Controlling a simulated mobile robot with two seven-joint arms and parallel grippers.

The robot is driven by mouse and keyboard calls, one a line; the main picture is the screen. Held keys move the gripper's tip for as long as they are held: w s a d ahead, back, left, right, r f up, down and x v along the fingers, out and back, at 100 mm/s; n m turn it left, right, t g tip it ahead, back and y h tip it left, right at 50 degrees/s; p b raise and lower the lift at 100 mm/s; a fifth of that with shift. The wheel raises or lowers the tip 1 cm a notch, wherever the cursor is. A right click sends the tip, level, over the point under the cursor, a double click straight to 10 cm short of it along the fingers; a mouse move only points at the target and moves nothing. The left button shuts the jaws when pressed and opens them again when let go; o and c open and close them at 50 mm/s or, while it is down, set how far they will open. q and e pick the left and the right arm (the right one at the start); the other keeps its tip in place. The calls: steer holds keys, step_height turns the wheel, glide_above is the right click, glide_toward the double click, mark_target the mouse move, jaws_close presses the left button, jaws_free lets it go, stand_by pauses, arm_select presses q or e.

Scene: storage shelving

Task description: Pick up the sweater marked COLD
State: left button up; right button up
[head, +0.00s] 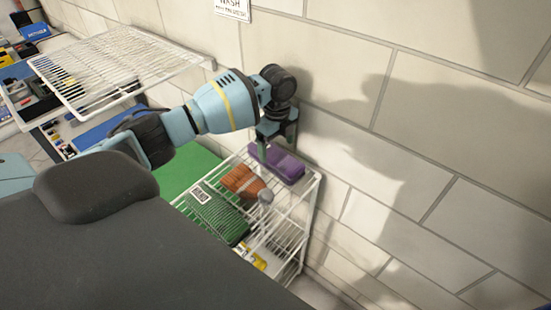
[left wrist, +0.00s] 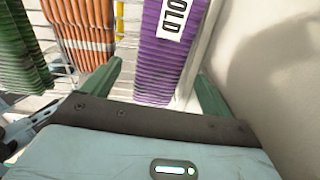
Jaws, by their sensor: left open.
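The purple folded sweater (head: 286,170) lies on the white wire shelf close to the wall. In the left wrist view the purple sweater (left wrist: 158,82) has a white label (left wrist: 173,17) reading "OLD", its first letter cut off or hidden. My left gripper (head: 277,148) is over the sweater's far end, pointing down. It is open, and in the left wrist view its two green fingers show on either side of the sweater, with gaps. I cannot tell whether the fingertips reach below its top. My right gripper is not in view.
An orange folded garment (head: 246,184) and a green one (head: 216,217) lie beside the sweater on the wire shelf (head: 308,192). The brick wall (head: 400,150) is close on the right.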

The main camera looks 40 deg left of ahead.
mark_target(275, 154)
arm_select(q)
steer(key=shift+f, duration=0.2)
steer(key=f, duration=0.5)
steer(key=shift+a, duration=0.35)
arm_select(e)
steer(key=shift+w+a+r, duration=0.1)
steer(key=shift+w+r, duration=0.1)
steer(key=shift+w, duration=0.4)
arm_select(q)
steer(key=shift+w, duration=0.1)
steer(key=c, duration=1.2)
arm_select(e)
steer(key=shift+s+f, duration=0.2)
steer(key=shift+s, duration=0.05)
arm_select(q)
steer(key=shift+r, duration=0.1)
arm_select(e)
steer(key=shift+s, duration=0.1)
arm_select(q)
steer(key=shift+r, duration=0.1)
